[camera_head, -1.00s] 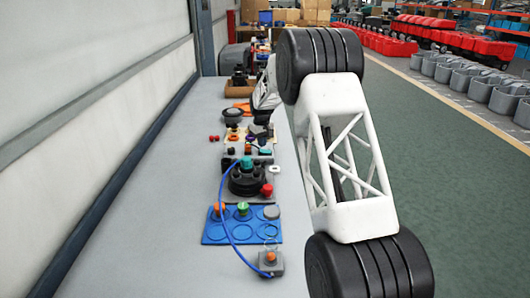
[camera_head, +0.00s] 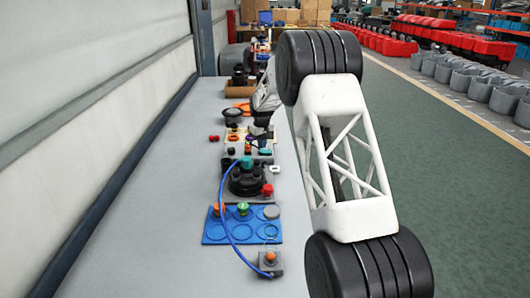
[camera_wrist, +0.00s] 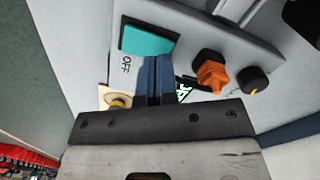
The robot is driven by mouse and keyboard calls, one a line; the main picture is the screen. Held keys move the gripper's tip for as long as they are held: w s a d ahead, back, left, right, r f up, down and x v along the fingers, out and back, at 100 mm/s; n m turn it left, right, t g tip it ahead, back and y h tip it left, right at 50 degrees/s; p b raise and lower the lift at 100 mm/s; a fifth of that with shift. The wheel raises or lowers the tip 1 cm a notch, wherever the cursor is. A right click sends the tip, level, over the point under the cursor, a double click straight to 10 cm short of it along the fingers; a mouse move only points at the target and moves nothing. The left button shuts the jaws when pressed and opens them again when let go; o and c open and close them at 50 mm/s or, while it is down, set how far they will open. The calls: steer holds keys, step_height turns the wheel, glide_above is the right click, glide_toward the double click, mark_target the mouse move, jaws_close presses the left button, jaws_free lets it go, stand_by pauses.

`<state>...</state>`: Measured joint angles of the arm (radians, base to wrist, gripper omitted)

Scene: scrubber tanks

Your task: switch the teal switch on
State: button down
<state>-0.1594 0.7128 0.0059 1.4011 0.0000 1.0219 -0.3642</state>
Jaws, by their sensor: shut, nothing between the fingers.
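The teal switch (camera_wrist: 147,41) is a flat teal rocker in a dark frame on a light grey panel (camera_wrist: 189,30). An "OFF" label (camera_wrist: 127,65) is printed beside it, on the side nearer my gripper. My gripper (camera_wrist: 155,62) is shut and empty, its dark blue-grey fingertips right at the near edge of the switch. I cannot tell whether they touch it. In the head view the switch (camera_head: 265,151) is a small teal patch, with my gripper (camera_head: 260,134) just above it in the picture.
An orange knob (camera_wrist: 210,74) and a black knob (camera_wrist: 252,81) sit on the panel to the right. A yellow button (camera_wrist: 118,102) is left of the fingers. Nearer along the bench are a black round fixture (camera_head: 247,181) and a blue tray (camera_head: 215,233). The bench's left side is clear.

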mark_target(262, 151)
steer(key=shift+f, duration=0.9)
stand_by(0.8)
steer(key=shift+r, duration=3.5)
steer(key=shift+r, duration=0.1)
